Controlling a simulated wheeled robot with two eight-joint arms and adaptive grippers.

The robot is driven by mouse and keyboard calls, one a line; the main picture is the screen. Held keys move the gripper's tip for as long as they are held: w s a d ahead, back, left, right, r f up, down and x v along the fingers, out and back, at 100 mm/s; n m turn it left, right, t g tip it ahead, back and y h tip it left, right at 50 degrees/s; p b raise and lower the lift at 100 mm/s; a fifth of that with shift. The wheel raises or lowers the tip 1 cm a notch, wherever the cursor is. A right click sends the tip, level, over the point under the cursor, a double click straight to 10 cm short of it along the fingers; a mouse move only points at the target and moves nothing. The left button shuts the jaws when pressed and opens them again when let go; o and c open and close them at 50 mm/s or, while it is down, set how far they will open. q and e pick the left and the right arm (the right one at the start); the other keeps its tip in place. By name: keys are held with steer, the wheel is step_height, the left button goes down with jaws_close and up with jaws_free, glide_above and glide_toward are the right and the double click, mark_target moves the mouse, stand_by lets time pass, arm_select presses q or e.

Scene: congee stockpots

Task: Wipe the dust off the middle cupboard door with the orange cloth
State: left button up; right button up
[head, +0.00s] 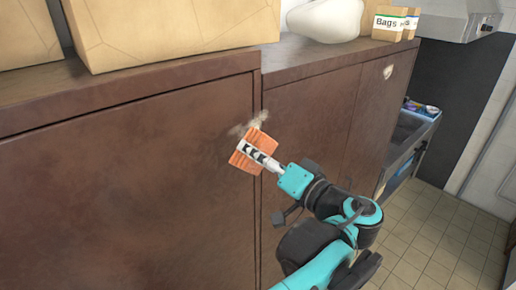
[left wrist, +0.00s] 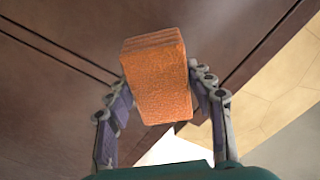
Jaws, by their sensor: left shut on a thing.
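My left gripper (head: 262,156) is shut on the orange cloth (head: 240,160), a thick block-like pad. It holds the cloth at the brown cupboard front, by the gap between the large left door (head: 120,180) and the door right of it (head: 310,120). Whether the cloth touches the surface I cannot tell. A pale dust smear (head: 243,128) shows just above the cloth, partly hidden by it. In the left wrist view the cloth (left wrist: 158,85) sits between the two fingers, in front of the brown doors. My right gripper is not in view.
Another pale patch (head: 388,71) is on the far right door. Cardboard packages (head: 165,30), a white sack (head: 325,20) and a box marked Bags (head: 388,25) stand on the cupboard top. A metal unit (head: 412,130) stands beyond the cupboards. The tiled floor (head: 440,225) at right is clear.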

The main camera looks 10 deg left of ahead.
mark_target(228, 135)
arm_select(q)
steer(key=shift+x, duration=2.9)
steer(key=shift+x, duration=1)
steer(key=shift+w+d, duration=1.3)
steer(key=shift+w, duration=0.15)
steer(key=shift+w+d+r, duration=0.1)
steer(key=shift+w+d, duration=0.4)
steer(key=shift+w, duration=0.25)
steer(key=shift+w+d, duration=0.5)
steer(key=shift+w, duration=0.2)
steer(key=shift+w+d, duration=0.5)
steer(key=shift+w, duration=0.25)
steer(key=shift+w+d, duration=0.85)
steer(key=shift+w, duration=0.25)
steer(key=shift+w+d, duration=0.85)
steer(key=shift+w, duration=0.25)
steer(key=shift+s+a, duration=1.55)
steer(key=shift+s, duration=0.45)
steer(key=shift+s+a, duration=1.55)
steer(key=shift+s, duration=0.4)
steer(key=shift+s+a, duration=1.5)
steer(key=shift+s, duration=0.5)
steer(key=shift+w, duration=0.1)
steer(key=shift+d, duration=0.15)
